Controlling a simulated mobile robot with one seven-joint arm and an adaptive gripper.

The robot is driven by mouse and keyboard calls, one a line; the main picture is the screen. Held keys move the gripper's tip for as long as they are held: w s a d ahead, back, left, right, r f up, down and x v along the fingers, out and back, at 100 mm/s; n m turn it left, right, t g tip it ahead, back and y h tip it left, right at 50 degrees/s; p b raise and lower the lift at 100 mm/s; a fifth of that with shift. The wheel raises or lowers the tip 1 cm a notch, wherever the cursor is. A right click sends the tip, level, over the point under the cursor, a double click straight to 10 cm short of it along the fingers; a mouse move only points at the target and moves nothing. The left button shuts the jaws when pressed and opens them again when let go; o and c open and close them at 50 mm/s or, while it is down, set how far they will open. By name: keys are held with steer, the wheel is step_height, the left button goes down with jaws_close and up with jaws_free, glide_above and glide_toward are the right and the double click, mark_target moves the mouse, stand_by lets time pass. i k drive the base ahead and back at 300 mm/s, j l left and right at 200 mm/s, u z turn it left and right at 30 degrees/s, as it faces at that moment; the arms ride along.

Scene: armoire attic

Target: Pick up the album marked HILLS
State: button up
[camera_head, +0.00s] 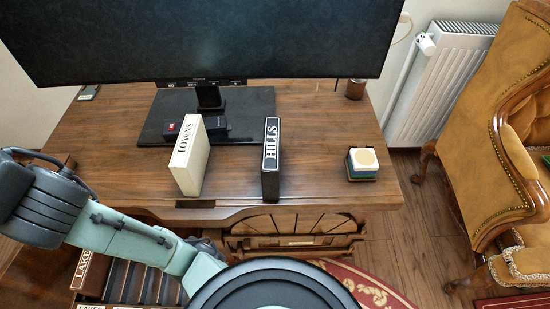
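The album marked HILLS (271,160) is black with a white label on its narrow spine. It stands upright on the wooden desk (320,135), near the front edge and right of the middle. The cream album marked TOWNS (190,158) stands upright to its left, with a gap of bare desk between them. Part of my arm crosses the lower left of the view, below and left of both albums. My gripper does not show, and nothing of mine touches the HILLS album.
A large monitor (210,40) stands behind the albums on a dark base (255,105). A small block with a round top (362,162) sits to the right. Below left, a slotted rack (140,283) stands near a LAKES label (84,264). An armchair (515,140) is at right.

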mark_target(270, 156)
steer(key=u, duration=0.8)
steer(key=k+l+u, duration=0.1)
steer(key=l+u, duration=0.2)
steer(key=u, duration=0.15)
steer(key=k+l+u, duration=0.1)
steer(key=l+u, duration=0.15)
steer(key=u, duration=0.25)
steer(key=k+l, duration=0.8)
steer(key=l, duration=0.15)
